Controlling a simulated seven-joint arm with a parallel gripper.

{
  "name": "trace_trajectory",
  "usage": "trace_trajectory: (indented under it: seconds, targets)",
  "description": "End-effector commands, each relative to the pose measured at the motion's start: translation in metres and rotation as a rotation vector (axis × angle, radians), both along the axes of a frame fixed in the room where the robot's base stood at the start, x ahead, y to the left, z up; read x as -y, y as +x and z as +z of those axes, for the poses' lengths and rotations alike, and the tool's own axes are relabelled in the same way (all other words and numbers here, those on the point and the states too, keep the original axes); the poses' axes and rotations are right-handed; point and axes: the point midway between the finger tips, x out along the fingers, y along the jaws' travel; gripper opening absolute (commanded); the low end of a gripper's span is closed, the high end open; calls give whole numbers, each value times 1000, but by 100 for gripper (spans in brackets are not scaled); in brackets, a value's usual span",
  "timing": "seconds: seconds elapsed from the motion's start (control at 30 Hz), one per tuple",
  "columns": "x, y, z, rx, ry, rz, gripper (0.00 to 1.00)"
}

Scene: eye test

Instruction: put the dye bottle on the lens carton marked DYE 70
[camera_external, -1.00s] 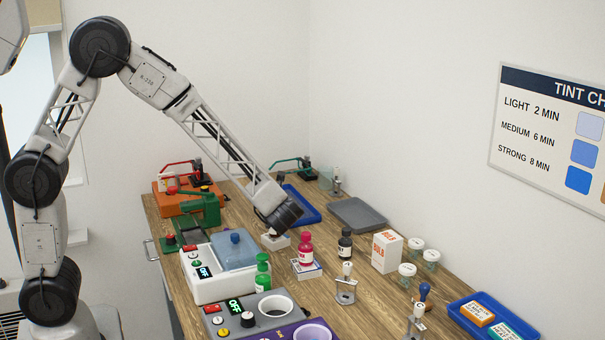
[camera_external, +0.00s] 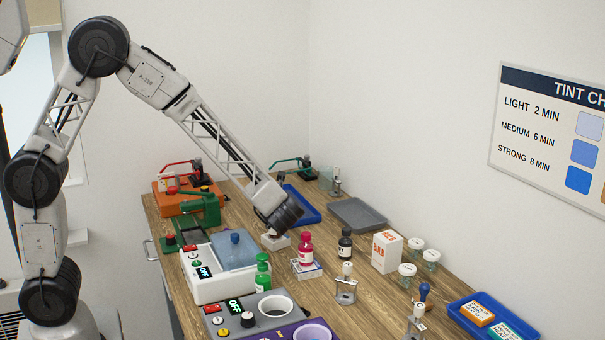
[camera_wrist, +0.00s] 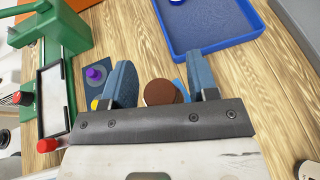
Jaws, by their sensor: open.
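My gripper (camera_wrist: 159,62) is open in the wrist view, its two blue fingers apart. I cannot read DYE 70 on any carton.
A white machine with a blue lid (camera_external: 236,251) stands left of my gripper. A blue tray (camera_wrist: 175,40) and a green device (camera_wrist: 52,40) lie ahead. A white box (camera_external: 387,252) and jars stand right.

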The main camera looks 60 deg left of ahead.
Motion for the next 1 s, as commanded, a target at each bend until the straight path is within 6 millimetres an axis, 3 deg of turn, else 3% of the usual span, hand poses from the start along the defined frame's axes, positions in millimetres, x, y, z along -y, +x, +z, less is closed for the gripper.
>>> trace_trajectory:
  seconds: [0.7,1.0]
  targets:
    - [82,-20,35,2,0,-2,54]
    - [101,-24,43,1,0,-1,54]
